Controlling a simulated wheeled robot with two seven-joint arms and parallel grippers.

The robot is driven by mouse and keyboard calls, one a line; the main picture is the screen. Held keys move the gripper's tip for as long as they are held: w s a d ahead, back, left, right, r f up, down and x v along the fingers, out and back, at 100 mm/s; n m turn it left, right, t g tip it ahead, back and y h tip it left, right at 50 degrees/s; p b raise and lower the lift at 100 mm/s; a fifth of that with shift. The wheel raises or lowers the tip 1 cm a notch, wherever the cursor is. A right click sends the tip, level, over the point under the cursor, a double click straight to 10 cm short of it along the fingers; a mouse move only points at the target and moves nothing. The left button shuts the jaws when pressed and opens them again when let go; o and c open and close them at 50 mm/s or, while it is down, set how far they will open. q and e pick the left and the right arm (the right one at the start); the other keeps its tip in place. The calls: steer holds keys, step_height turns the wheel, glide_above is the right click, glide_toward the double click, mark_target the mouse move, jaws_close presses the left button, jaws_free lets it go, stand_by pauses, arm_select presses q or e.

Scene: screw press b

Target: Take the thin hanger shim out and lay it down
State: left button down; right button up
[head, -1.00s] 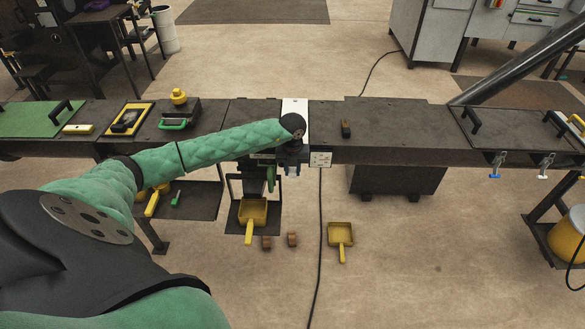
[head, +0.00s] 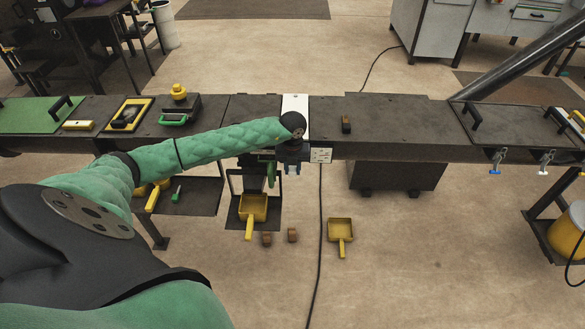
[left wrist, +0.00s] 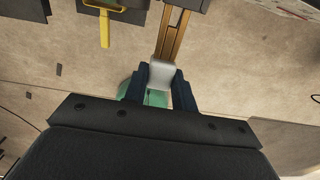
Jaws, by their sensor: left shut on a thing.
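My left gripper (head: 292,170) reaches down in front of the bench's near edge, below the white plate. In the left wrist view its two dark blue fingers (left wrist: 160,82) are shut on a pale grey piece (left wrist: 162,74), which I take to be the thin hanger shim. The piece sits at the end of two narrow brass-coloured bars (left wrist: 173,38); whether it touches them I cannot tell. In the head view the shim is too small or hidden by the gripper to make out. My right gripper is not in view.
A green handle (head: 271,174) hangs left of the gripper. Below stand a yellow scoop (head: 252,208), another yellow scoop (head: 340,229) and two brown blocks (head: 292,235). Floor right of the cable is mostly clear.

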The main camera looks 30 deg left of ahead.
arm_select(q)
steer(key=shift+s+d, duration=0.55)
steer(key=shift+s, duration=0.35)
steer(key=shift+s+d, duration=0.5)
steer(key=shift+s, duration=0.3)
